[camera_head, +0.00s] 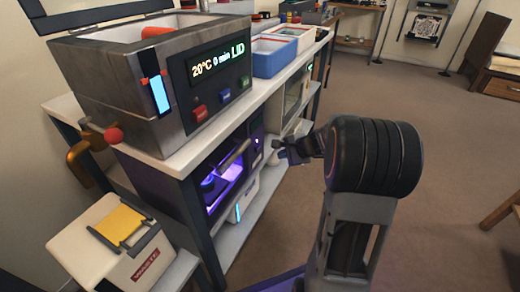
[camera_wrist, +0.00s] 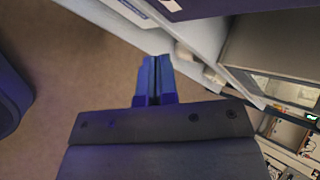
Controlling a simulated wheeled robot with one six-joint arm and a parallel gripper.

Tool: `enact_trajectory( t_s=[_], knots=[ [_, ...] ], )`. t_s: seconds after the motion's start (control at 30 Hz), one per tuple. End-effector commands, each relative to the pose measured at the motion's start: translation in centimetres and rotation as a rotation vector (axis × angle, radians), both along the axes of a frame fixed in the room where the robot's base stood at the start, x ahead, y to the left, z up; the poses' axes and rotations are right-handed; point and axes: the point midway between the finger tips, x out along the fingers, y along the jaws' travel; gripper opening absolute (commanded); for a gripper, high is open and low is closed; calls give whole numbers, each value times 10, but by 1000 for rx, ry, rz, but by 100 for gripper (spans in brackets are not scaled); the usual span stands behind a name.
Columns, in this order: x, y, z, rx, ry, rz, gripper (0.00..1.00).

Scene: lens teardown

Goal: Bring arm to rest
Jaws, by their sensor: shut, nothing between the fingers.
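My gripper (camera_wrist: 153,82) shows in the wrist view with its two blue-lit fingers pressed together and nothing between them. In the head view my gripper (camera_head: 284,155) is small and dark, at the end of my arm, left of the large ribbed arm joint. It is in front of the bench's side, below the level of the bench top. In the head view it overlaps the shelves behind it, and I cannot tell how far it is from them.
A bench (camera_head: 182,160) runs along the left, bearing a metal bath unit (camera_head: 150,85) with a lit display and a blue bin (camera_head: 272,57). A lit purple chamber (camera_head: 228,180) sits beneath. A white waste box (camera_head: 100,255) stands front left. Carpet (camera_head: 440,130) is open at right.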

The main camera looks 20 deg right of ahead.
Motion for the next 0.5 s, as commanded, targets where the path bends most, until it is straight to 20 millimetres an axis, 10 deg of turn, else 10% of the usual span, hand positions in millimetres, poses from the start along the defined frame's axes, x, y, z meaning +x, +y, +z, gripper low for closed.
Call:
enact_trajectory(
  t_s=[0.5],
  knots=[
    [-2, 1, 6, -6, 0, 9, 0]
  ],
)
